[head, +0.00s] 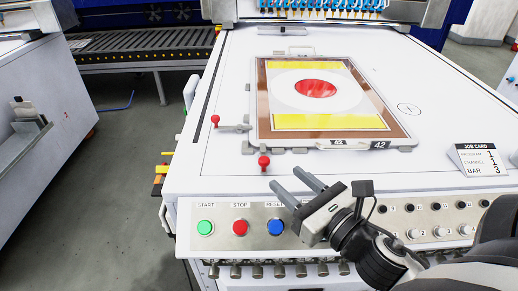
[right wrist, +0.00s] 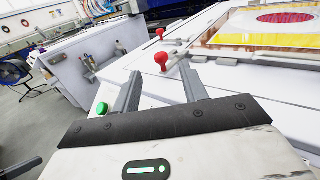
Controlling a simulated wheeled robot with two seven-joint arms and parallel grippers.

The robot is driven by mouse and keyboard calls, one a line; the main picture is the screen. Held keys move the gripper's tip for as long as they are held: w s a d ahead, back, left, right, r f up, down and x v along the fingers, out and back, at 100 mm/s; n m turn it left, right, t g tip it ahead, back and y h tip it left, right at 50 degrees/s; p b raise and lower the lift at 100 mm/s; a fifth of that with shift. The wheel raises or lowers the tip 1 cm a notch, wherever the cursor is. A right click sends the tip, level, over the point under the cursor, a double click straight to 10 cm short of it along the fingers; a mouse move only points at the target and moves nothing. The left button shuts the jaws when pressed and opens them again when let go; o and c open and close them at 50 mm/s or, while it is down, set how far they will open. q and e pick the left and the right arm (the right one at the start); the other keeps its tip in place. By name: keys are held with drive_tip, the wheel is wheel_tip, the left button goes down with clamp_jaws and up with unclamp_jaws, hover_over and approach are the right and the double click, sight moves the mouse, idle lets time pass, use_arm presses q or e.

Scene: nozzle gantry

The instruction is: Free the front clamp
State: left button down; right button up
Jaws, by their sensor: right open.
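A pallet or screen frame (head: 262,100) with a brown border, yellow bands and a red oval lies on the white table. A red-knobbed clamp (head: 264,162) stands at its front left corner. A second red-knobbed clamp (head: 215,120) with a grey arm stands at its left side. Both knobs look upright. In the right wrist view the nearer red knob (right wrist: 161,60) shows just beyond my fingers, with the other knob (right wrist: 160,32) behind it. My right gripper (head: 284,177) is open and empty, near the front edge, just right of and nearer than the front clamp, apart from it. My left gripper is not in view.
A front panel carries green START (head: 205,228), red STOP (head: 240,227) and blue RESET (head: 275,226) buttons below my right gripper. A job card (head: 480,160) stands at the right. A row of blue nozzles (head: 320,8) hangs at the back. The table left of the frame is mostly clear.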

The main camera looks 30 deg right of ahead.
sight(268, 162)
drive_tip(key=w, duration=0.3)
drive_tip(key=w+p, duration=0.1)
drive_tip(key=w, duration=0.6)
drive_tip(key=shift+w+a+p, duration=0.2)
drive_tip(key=shift+a+p, duration=0.15)
drive_tip(key=shift+a, duration=0.05)
clamp_jaws()
